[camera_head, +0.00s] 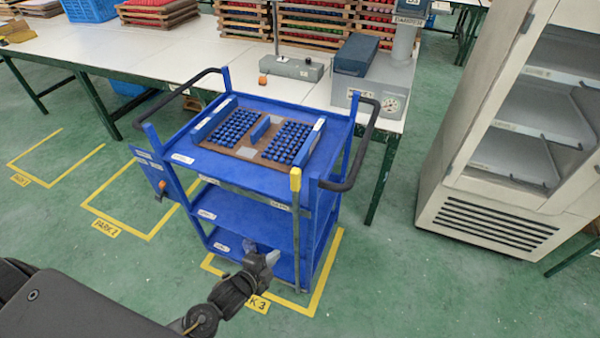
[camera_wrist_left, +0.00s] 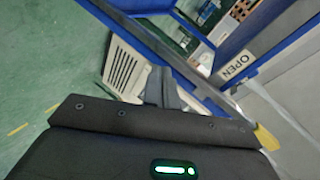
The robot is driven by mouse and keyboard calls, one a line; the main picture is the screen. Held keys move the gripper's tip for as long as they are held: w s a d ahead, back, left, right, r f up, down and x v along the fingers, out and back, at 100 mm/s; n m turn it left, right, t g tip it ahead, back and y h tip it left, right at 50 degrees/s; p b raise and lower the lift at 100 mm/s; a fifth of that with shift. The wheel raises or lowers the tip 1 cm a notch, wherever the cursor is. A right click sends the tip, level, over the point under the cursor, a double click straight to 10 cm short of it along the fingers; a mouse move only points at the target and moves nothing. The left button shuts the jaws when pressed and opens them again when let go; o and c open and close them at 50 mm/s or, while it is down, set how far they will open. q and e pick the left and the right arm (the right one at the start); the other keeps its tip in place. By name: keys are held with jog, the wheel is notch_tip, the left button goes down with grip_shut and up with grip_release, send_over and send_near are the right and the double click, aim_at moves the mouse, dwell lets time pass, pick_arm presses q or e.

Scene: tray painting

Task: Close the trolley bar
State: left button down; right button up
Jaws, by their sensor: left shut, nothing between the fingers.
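The blue trolley (camera_head: 240,180) stands on the green floor with its shelves facing me. A thin grey bar with a yellow end (camera_head: 296,180) shows at its front right corner; the yellow end is near the top deck. In the left wrist view, a long dark bar (camera_wrist_left: 200,88) runs diagonally toward a yellow end (camera_wrist_left: 266,137), with an OPEN label (camera_wrist_left: 236,66) nearby. My left gripper (camera_head: 272,258) is shut and empty, low in front of the trolley near its bottom shelf. Its fingers (camera_wrist_left: 160,88) appear close to the bar; contact cannot be told. My right gripper is out of view.
A board with many blue pieces (camera_head: 262,124) lies on the trolley's top. Black handles (camera_head: 352,150) stick out at both sides. A white worktable (camera_head: 150,65) stands behind, and a white cabinet (camera_head: 490,190) at right. Floor is free at left.

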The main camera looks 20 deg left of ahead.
aim_at(299, 187)
pick_arm(q)
jog(key=d+r+m+t+h+p, duration=0.1)
jog(key=d+r+m+t+h, duration=0.15)
jog(key=r, duration=0.95)
jog(key=d+r+m+t+h+p, duration=0.1)
jog(key=d+r+m, duration=0.2)
jog(key=r, duration=0.9)
jog(key=p+x, duration=0.4)
jog(key=x, duration=0.5)
jog(key=a, duration=0.2)
jog(key=a+p, duration=0.1)
jog(key=shift+w+a+r, duration=0.2)
jog(key=shift+a, duration=0.2)
jog(key=shift+f, duration=0.1)
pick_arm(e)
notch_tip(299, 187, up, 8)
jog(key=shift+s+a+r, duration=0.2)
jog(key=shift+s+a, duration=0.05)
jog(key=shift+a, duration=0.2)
pick_arm(q)
jog(key=shift+d, duration=0.15)
